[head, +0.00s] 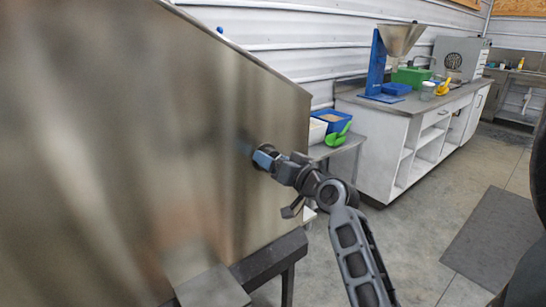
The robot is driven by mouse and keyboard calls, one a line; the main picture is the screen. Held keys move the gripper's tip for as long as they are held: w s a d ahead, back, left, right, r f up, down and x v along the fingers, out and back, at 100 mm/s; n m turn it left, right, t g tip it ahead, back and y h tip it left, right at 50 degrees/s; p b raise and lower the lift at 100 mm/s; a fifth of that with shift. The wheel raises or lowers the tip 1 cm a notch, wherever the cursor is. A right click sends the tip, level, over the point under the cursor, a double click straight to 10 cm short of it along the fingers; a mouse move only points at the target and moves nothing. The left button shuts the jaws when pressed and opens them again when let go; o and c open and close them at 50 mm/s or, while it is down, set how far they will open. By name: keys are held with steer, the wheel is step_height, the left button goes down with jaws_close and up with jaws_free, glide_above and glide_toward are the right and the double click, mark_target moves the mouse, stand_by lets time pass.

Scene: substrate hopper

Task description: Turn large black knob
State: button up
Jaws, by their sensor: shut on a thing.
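The large black knob (267,150) is on the side of the big steel hopper (120,150), near its right edge, and is mostly hidden by my gripper. My gripper (264,159) is at the knob, with its blue-grey fingertips against the hopper side. It is shut on the knob. My arm reaches in from the lower right. The knob's turn angle cannot be made out.
The hopper stands on a dark frame (270,254), with a steel chute at the bottom. A small table behind holds a blue bin (333,119) and a green scoop (339,136). A white counter (400,140) stands farther back. The floor at right is open, with a grey mat (495,240).

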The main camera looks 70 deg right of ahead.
steer(key=shift+s+d+f+m+p, duration=0.1)
steer(key=shift+m+p, duration=1.05)
steer(key=shift+m, duration=1.3)
steer(key=shift+d+f+m+p, duration=0.1)
steer(key=shift+m+p, duration=1)
steer(key=shift+m, duration=1.35)
steer(key=o, duration=1)
steer(key=shift+c, duration=0.2)
steer(key=shift+a, duration=0.1)
steer(key=b+v, duration=0.1)
steer(key=v, duration=0.6)
steer(key=shift+s+a+b, duration=0.2)
steer(key=shift+s+b, duration=0.1)
steer(key=shift+b, duration=0.05)
